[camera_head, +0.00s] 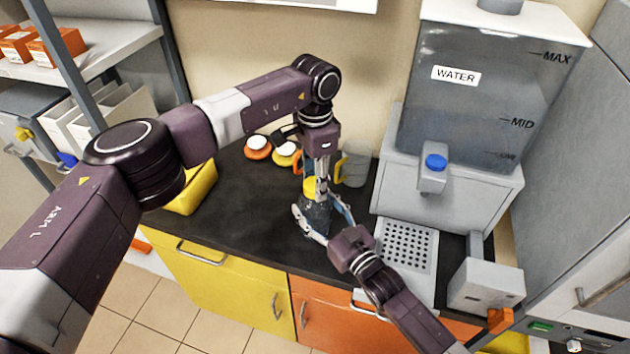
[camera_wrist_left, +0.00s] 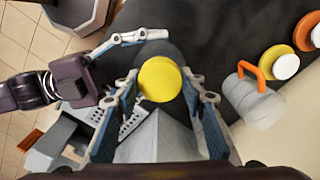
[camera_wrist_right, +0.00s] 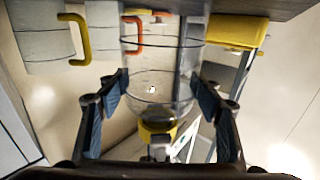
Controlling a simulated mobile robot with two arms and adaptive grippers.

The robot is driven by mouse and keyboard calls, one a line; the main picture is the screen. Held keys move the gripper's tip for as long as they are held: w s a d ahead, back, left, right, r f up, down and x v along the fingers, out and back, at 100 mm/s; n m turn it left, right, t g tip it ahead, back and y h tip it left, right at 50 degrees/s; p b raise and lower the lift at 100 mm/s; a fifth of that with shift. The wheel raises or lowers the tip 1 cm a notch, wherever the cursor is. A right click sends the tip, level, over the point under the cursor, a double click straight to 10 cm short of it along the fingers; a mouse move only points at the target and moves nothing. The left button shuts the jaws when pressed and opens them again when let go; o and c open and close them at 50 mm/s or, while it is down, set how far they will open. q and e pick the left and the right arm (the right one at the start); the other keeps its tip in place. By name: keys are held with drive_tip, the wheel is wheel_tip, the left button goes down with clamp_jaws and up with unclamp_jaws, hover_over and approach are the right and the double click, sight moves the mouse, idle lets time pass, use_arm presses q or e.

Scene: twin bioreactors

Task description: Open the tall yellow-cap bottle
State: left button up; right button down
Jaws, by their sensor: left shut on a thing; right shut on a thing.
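The tall bottle (camera_head: 317,217) stands on the dark counter, clear-bodied, with a yellow cap (camera_head: 311,187) on top. My left gripper (camera_head: 322,184) comes down from above and is shut on the cap. In the left wrist view the round yellow cap (camera_wrist_left: 160,79) sits between the fingers. My right gripper (camera_head: 322,212) reaches in from the front right and is shut around the bottle's body. In the right wrist view the transparent bottle (camera_wrist_right: 160,65) lies between the fingers, with its yellow cap (camera_wrist_right: 157,131) low in the picture. The fingers partly hide the bottle in the head view.
A mug with a yellow handle (camera_head: 356,166) stands just behind the bottle. White-topped orange (camera_head: 258,147) and yellow (camera_head: 286,154) items sit behind left. A water dispenser (camera_head: 452,165) with a drip grid (camera_head: 407,247) stands right. A yellow bin (camera_head: 192,190) is left.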

use_arm(q)
drive_tip(key=o, duration=1.3)
drive_tip(key=shift+r, duration=0.15)
